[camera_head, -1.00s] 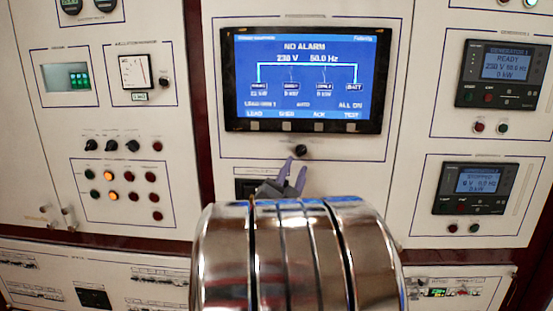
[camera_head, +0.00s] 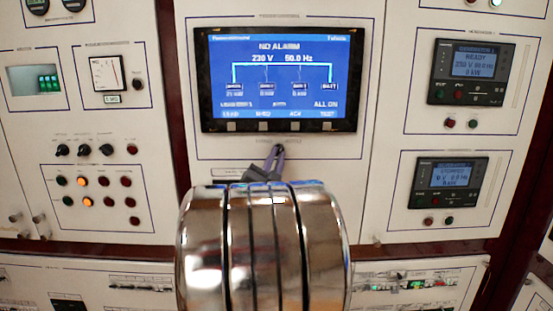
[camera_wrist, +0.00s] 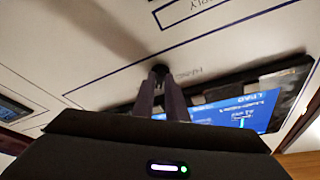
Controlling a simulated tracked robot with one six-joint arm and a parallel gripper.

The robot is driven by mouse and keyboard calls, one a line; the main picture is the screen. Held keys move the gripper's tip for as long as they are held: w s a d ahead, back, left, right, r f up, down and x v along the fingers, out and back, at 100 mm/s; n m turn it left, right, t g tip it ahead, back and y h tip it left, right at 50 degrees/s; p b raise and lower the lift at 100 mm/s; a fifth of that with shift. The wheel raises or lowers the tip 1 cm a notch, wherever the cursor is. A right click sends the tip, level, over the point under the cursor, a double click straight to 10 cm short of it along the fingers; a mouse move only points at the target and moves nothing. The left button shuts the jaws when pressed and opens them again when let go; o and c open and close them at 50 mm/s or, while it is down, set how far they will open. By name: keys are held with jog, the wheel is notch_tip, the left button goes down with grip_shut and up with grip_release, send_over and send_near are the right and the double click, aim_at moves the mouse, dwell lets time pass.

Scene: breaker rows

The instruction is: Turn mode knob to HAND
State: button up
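The mode knob (camera_head: 279,149) is a small black knob on the pale panel, just below the large blue screen. My gripper (camera_head: 278,155) reaches up to it from below, its purple-grey fingers close together with their tips at the knob. In the wrist view the fingertips (camera_wrist: 160,72) close around the dark knob (camera_wrist: 159,67), which is mostly hidden between them. Small tilted lettering, seeming to read HAND (camera_wrist: 187,75), is printed right of the knob there. The knob's pointer cannot be made out.
The blue screen (camera_head: 279,80) reads NO ALARM just above the knob. Smaller black knobs (camera_head: 84,150) and lamps are on the left panel. Two generator controllers (camera_head: 471,72) are on the right panel. My shiny arm hides the panel below the knob.

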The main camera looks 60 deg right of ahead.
grip_shut()
jog(key=shift+n, duration=0.5)
jog(key=shift+s+f+n+t, duration=0.1)
jog(key=shift+n+t, duration=0.3)
jog(key=shift+n, duration=0.2)
jog(key=shift+s+d+n+t+y, duration=0.15)
jog(key=shift+n+t+y, duration=0.9)
jog(key=shift+n, duration=2)
jog(key=shift+s+n+t+y, duration=0.15)
jog(key=shift+n+t+y, duration=0.35)
jog(key=shift+n+t, duration=1.85)
jog(key=shift+s+d+n+t+y, duration=0.15)
jog(key=shift+n+t+y, duration=0.6)
jog(key=shift+n, duration=2.95)
